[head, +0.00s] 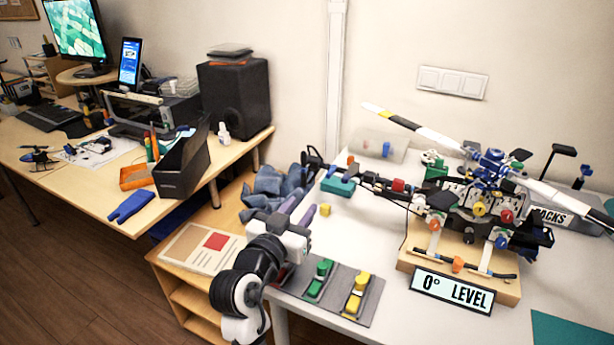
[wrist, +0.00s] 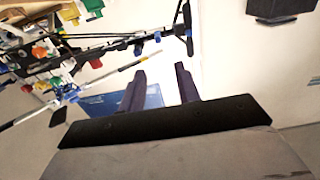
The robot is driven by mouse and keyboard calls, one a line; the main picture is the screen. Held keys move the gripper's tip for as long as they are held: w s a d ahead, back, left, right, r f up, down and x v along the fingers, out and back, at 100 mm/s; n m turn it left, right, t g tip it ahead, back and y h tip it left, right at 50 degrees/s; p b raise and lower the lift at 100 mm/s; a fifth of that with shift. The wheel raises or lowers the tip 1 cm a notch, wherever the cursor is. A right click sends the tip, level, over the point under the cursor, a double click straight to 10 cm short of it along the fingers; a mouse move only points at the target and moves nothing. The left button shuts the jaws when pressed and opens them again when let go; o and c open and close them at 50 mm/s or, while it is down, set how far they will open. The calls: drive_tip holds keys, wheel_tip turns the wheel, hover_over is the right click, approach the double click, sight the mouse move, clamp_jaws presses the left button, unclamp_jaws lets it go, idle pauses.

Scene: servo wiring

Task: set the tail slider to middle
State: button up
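A dark grey slider panel (head: 337,312) lies at the table's front left edge. It carries a green slider (head: 319,278) and a yellow slider (head: 356,294). A bit of red shows at its left end, mostly hidden behind my arm. No label tells which slider is the tail one. My gripper (head: 298,207) is above the table's left edge, behind the panel. Its two purple fingers are apart with nothing between them, as the wrist view (wrist: 160,76) also shows. The model helicopter (head: 470,200) stands on a wooden base (head: 440,262), its tail boom reaching left.
A "0° LEVEL" sign (head: 452,290) stands before the base. A yellow cube (head: 325,210) and a teal block (head: 338,186) lie near my gripper. A clear bin (head: 379,145) stands behind. A wooden shelf (head: 200,251) with a booklet is at left. White table is free right of the panel.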

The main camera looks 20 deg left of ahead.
sight(328, 176)
drive_tip(key=w+p, duration=0.1)
drive_tip(key=w, duration=0.3)
drive_tip(key=w+p, duration=0.1)
drive_tip(key=w, duration=0.4)
drive_tip(key=w+p, duration=0.2)
drive_tip(key=w, duration=0.2)
drive_tip(key=shift+w+d, duration=0.3)
drive_tip(key=shift+d, duration=0.05)
clamp_jaws()
drive_tip(key=shift+f, duration=0.1)
